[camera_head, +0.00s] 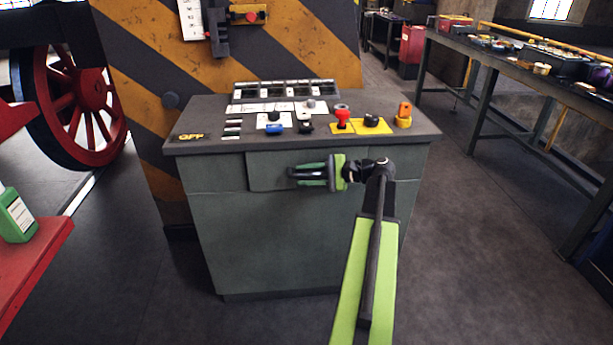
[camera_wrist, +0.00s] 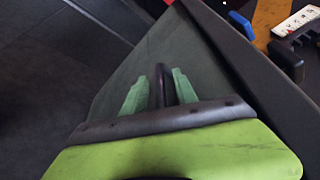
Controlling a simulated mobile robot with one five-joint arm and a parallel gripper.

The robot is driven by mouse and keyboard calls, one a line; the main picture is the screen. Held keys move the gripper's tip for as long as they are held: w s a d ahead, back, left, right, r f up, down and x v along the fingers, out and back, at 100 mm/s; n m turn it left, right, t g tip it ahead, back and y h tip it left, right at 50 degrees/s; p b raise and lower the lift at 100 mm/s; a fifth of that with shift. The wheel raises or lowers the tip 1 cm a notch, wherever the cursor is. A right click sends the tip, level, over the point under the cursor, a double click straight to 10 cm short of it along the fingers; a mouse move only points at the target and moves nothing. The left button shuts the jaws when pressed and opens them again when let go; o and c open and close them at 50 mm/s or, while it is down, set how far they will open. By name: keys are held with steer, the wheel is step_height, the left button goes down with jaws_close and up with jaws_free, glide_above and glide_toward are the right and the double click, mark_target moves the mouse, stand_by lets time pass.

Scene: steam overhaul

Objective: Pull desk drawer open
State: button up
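The desk is a grey-green cabinet (camera_head: 270,240) with a dark top, in the middle of the head view. Its drawer front (camera_head: 265,165) lies just under the top and looks closed or nearly so. My gripper (camera_head: 297,174) is at the drawer front, reaching in from the right. In the wrist view, the green fingers of my gripper (camera_wrist: 160,85) stand on either side of the dark drawer handle (camera_wrist: 161,77). Narrow gaps seem to show between fingers and handle, so the fingers look open around it. My arm hides the right part of the drawer.
Buttons and a red knob (camera_head: 343,117) sit on the desk top above the drawer. A striped panel (camera_head: 300,45) stands behind. A red wheel (camera_head: 70,105) and a red bench (camera_head: 35,265) are at left, a long workbench (camera_head: 480,60) at right. The floor before the desk is clear.

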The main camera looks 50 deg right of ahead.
jaws_close()
stand_by(1.4)
